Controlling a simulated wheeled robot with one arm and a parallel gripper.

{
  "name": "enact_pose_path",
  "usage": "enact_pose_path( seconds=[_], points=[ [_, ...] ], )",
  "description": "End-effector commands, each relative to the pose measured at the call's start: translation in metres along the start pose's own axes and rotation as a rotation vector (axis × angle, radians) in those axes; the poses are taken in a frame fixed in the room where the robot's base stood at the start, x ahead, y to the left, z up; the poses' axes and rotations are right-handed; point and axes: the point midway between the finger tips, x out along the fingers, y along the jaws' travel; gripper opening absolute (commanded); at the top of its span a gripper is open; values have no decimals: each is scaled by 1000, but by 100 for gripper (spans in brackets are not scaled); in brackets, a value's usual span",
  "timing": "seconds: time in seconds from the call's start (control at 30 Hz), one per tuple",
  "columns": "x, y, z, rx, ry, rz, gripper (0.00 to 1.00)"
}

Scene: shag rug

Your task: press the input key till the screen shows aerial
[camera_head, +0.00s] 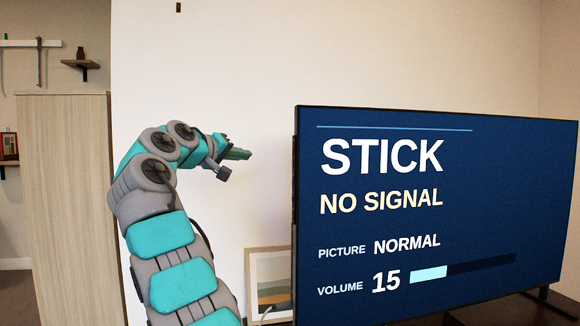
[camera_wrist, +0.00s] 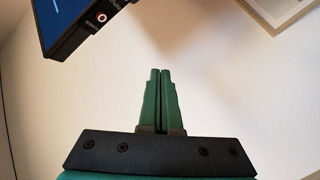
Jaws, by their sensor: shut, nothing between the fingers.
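The screen (camera_head: 470,215) faces me at the right of the head view. It reads STICK, NO SIGNAL, PICTURE NORMAL and VOLUME 15 with a bar. In the wrist view the corner of the set (camera_wrist: 75,32) shows at the top left. A round key with a red ring (camera_wrist: 101,17) sits on its narrow side, with small lettering too blurred to read. I cannot make out which key is input. My gripper (camera_head: 249,154) is shut and empty, left of the set and apart from it. Its green fingers also show in the wrist view (camera_wrist: 160,71).
A framed picture (camera_head: 270,277) leans low against the white wall, left of the set. A tall wooden cabinet (camera_head: 65,190) stands at the left, near wall shelves (camera_head: 80,64). The space around my gripper's fingers is clear.

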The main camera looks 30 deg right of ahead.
Motion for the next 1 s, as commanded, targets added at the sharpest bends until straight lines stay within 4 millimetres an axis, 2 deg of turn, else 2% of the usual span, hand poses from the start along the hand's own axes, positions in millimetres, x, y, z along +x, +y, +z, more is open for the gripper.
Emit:
enact_pose_path(
  seconds=[0.4,0.6,0.8,1.0],
  points=[
    [-8,-5,7,-958,-11,-2,0],
    [-10,-6,16,-1352,-20,-7,0],
    [-9,-10,24,-1587,-32,-17,0],
    [-9,-10,26,-1648,-34,-19,0]
  ],
)
